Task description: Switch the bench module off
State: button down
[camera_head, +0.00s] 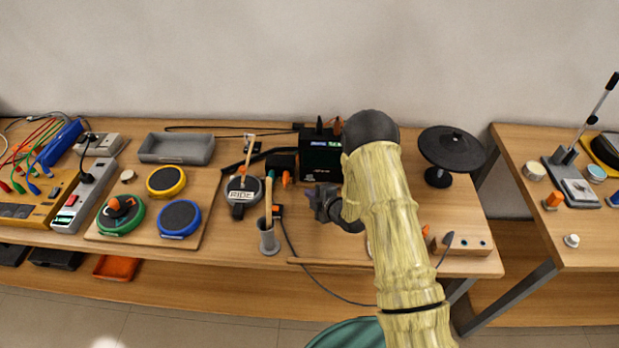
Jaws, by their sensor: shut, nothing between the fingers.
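A black box with a green-marked front (318,148) stands at the back middle of the bench, partly hidden by my arm; it may be the bench module. Its switch and whether it is on cannot be made out. My gripper (315,202) is shut and empty. In the picture it appears in front of and below the box, left of my arm, apart from the box. My arm hides part of the bench to the right of the gripper.
A grey cup (269,240) with a stick stands left of my gripper, beside a black cable. A round black pad on a stand (452,150) is at right. Green, yellow and blue ringed pads (180,218) lie at left. A gap separates the right table (520,150).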

jog(key=shift+s, duration=1.4)
jog(key=shift+r, duration=0.1)
dwell(0.9)
jog(key=s+d+r+m+g+h, duration=0.1)
jog(key=s+d+r+m+h, duration=0.2)
jog(key=d+r+m, duration=0.35)
jog(key=s+d+r+m+g+h, duration=0.2)
jog(key=d+r+m+h, duration=0.25)
jog(key=d+r, duration=0.2)
jog(key=s+d+r+m+g, duration=0.2)
jog(key=s+r+m, duration=0.2)
jog(key=s, duration=0.5)
jog(key=s+d+r+m+g, duration=0.1)
jog(key=s+r+m, duration=0.3)
jog(key=s, duration=0.6)
jog(key=m+g, duration=0.1)
jog(key=m, duration=0.1)
jog(key=shift+d+r+m+g, duration=0.3)
jog(key=shift+d+r+m, duration=0.1)
jog(key=shift+h, duration=0.25)
